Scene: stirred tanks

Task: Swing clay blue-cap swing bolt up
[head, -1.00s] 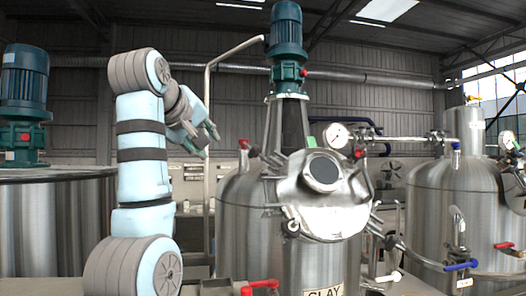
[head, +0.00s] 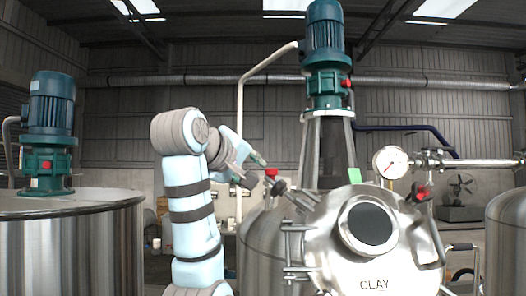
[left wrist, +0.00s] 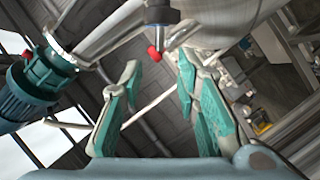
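The clay tank's round steel lid (head: 335,222), marked CLAY, tilts toward me at the lower right in the head view, with a dark round window. Steel clamp fittings (head: 294,250) stick out at its left side. I cannot make out a blue cap on any swing bolt in the head view. My left gripper (head: 252,170) is to the upper left of the lid, close to red-capped fittings, its fingers apart. In the left wrist view its two green-padded fingers (left wrist: 158,72) are open with nothing held. A red knob (left wrist: 154,53) shows beyond their tips. My right gripper is not in view.
A green motor (head: 326,50) stands on a frame behind the lid. A pressure gauge (head: 390,162) and pipe are to the right, with a red-handled valve (head: 422,192). Another tank (head: 70,240) with a green motor (head: 50,115) stands at the left.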

